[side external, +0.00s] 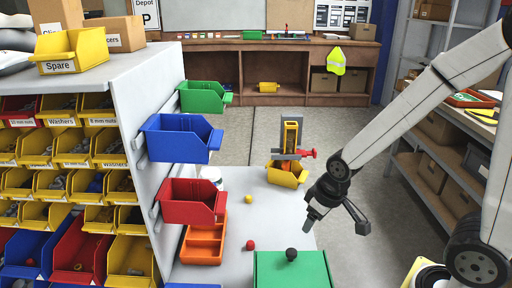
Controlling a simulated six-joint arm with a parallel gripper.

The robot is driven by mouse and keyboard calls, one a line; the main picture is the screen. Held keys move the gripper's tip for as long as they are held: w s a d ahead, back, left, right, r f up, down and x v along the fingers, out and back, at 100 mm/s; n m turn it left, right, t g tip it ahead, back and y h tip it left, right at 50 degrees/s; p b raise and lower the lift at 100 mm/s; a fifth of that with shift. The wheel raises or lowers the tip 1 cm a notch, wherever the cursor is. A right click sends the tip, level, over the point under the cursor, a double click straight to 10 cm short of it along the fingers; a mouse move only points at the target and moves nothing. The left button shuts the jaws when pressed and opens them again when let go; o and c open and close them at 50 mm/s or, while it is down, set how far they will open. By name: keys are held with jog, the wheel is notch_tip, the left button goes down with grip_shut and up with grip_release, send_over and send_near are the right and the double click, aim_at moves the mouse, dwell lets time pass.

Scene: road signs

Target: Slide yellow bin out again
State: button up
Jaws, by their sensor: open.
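A small yellow bin (285,175) is at the far end of the pale worktop, directly in front of an upright grey and yellow fixture (291,135) with a red handle. Whether the bin touches the fixture is unclear. My gripper (335,228) is open and empty, pointing down, to the right of and nearer the camera than the bin, apart from it.
Green (203,97), blue (180,138) and red (192,202) bins hang on the cabinet's side. A green box (291,272) with a black knob, an orange tray (203,241), a red ball (250,245) and a yellow ball (248,199) are on the worktop. Its middle is mostly clear.

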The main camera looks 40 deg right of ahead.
jog(key=w+d+f+n+t, duration=0.3)
jog(key=w+d, duration=0.3)
jog(key=w, duration=0.3)
jog(key=n+t+h, duration=0.6)
jog(key=n+t, duration=0.1)
jog(key=n, duration=0.4)
send_near(303, 181)
jog(key=w+f, duration=0.1)
jog(key=w, duration=0.1)
jog(key=shift+s+d, duration=0.15)
jog(key=shift+d, duration=0.3)
jog(key=shift+x, duration=3.85)
jog(key=shift+r, duration=0.1)
